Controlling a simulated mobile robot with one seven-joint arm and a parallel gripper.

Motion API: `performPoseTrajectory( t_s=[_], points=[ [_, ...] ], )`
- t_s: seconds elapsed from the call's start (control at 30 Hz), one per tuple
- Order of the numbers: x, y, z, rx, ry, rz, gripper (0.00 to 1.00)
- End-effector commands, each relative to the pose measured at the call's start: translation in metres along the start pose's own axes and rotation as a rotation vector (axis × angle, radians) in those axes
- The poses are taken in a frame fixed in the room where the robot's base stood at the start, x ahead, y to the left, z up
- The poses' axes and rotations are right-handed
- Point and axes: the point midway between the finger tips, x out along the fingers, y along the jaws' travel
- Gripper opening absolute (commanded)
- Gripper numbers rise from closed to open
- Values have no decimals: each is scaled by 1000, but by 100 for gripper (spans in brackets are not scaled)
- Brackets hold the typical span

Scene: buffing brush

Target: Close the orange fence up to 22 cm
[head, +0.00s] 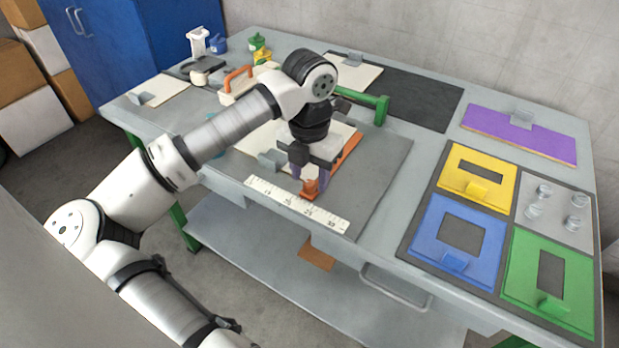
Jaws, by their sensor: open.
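The orange fence (350,148) shows as an orange strip running back to the right from behind my gripper, along the edge of a pale board (258,141). An orange block (311,188) at its front end stands at the white ruler (270,192). My gripper (310,182) points down with its purple fingers open, one on each side of the orange block. I cannot tell whether they touch it. My wrist and gripper hide the middle of the fence. The ruler's numbers are too small to read a setting with certainty.
A green bar (370,103) stands behind the fence. Yellow (478,171), blue (430,243) and green (522,285) framed plates lie at the right. The grey mat (385,165) right of the fence is clear.

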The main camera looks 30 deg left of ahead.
Motion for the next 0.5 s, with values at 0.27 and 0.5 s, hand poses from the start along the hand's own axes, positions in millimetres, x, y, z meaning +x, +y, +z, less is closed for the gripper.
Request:
performPoseTrajectory(
  t_s=[0.27,0.5],
  points=[
    [-62,0,1,-1,-3,5,45],
    [-106,0,0,1,-1,3,45]
  ],
)
